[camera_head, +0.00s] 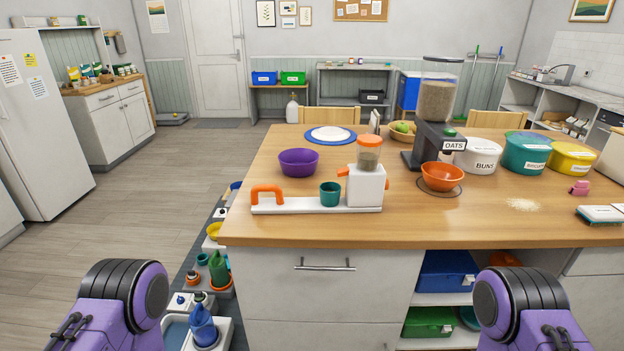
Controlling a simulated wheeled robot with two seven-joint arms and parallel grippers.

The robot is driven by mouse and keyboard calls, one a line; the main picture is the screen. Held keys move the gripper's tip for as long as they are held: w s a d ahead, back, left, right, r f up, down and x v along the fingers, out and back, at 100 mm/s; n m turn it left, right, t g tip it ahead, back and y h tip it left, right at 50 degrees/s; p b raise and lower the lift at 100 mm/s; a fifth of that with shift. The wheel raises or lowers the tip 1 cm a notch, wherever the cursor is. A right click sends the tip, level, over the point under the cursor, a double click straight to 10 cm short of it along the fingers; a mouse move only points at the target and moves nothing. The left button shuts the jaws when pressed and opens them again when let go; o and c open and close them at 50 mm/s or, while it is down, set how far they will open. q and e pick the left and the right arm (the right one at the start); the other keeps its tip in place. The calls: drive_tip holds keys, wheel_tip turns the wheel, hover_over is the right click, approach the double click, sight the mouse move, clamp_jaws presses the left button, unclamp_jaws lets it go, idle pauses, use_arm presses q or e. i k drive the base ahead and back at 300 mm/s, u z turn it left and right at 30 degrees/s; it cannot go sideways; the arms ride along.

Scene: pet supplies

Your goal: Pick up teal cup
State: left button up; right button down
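A small teal cup (330,194) stands upright on a white board-like base (288,206) near the front left of the wooden island. It is just left of a white dispenser (366,186) with a clear hopper and orange side knobs. An orange handle (268,193) rises from the left end of the base. Only purple-and-black parts of my two arms show at the lower left and lower right edges. Neither gripper is in view.
The wooden island (450,225) carries a purple bowl (299,162), an orange bowl (442,176), an OATS dispenser (435,120) and several lidded tubs. Bare tabletop lies between the base and the front edge. Drawers and open shelves are below.

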sight(330, 191)
drive_tip(key=u, duration=2.2)
drive_tip(key=i, duration=2)
drive_tip(key=z, duration=4)
drive_tip(key=i, duration=0.65)
drive_tip(key=z, duration=0.35)
